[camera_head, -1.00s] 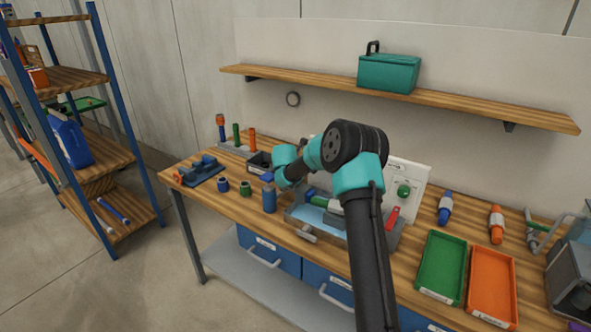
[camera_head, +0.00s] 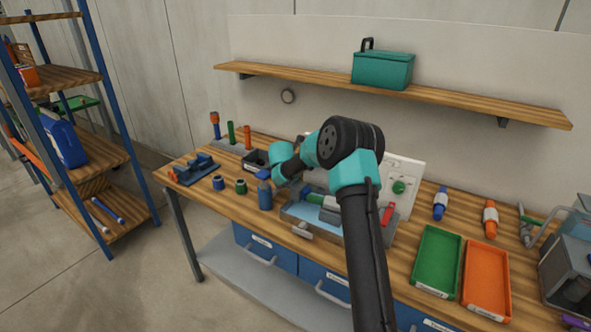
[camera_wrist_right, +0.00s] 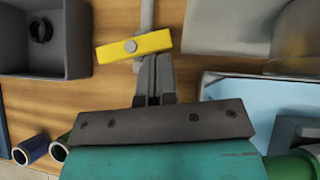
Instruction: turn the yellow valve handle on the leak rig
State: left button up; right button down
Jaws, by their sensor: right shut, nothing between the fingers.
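The yellow valve handle (camera_wrist_right: 133,46) shows in the right wrist view as a short flat bar with a grey bolt at its middle. It lies roughly crosswise, slightly tilted, with a grey pipe (camera_wrist_right: 147,14) behind it. My right gripper (camera_wrist_right: 154,62) is shut and empty, its fingertips right by the lower edge of the handle. I cannot tell whether they touch it. In the head view the handle is hidden, and my right arm reaches over the bench. My left gripper is not in view.
A tray with a pale blue inside (camera_wrist_right: 262,110) is right of the gripper. A dark open bin (camera_wrist_right: 75,62) is at upper left.

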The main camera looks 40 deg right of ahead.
jog(key=v, duration=0.9)
jog(key=shift+s, duration=0.25)
jog(key=shift+r, duration=0.15)
